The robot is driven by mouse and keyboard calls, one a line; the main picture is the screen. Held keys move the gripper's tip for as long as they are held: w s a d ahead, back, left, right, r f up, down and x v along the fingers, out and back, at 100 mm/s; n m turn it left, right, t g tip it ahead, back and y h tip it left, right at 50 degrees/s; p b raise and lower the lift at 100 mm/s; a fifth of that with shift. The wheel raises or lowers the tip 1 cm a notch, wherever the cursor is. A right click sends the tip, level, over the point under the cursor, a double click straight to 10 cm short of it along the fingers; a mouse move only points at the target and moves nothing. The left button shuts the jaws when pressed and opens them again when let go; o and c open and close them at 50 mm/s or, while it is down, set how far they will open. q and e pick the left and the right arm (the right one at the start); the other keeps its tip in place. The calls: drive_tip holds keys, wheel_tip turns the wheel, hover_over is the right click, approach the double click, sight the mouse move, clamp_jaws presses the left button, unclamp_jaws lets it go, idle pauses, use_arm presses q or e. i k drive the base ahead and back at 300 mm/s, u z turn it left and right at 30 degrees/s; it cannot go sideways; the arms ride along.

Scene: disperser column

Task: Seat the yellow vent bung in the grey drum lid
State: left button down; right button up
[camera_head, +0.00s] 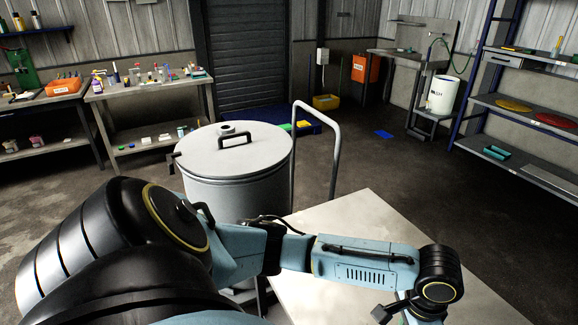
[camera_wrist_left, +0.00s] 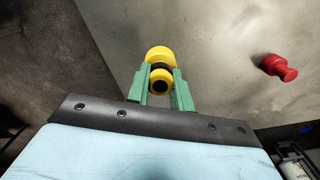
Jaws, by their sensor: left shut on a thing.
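The yellow vent bung (camera_wrist_left: 158,54) is between the green fingers of my left gripper (camera_wrist_left: 160,82) in the left wrist view. The gripper is shut on it. A dark ring shows around the bung, with a yellow end facing the camera. In the head view my left arm reaches across to the lower right, and the bung is not visible there. The grey drum lid (camera_head: 262,150) sits on a grey drum (camera_head: 235,192), left of centre. A small round fitting (camera_head: 228,129) and a black handle are on the lid. My right gripper is not in view.
A pale tabletop (camera_head: 360,225) lies right of the drum, under my left arm. A red plug-like piece (camera_wrist_left: 279,68) shows in the left wrist view. A grey tubular handle (camera_head: 336,150) stands behind the drum. Cluttered benches (camera_head: 150,88) stand at the back left.

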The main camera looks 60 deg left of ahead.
sight(237, 149)
drive_tip(key=k, duration=1.65)
drive_tip(key=u, duration=2.6)
drive_tip(key=i, duration=6)
drive_tip(key=z, duration=0.25)
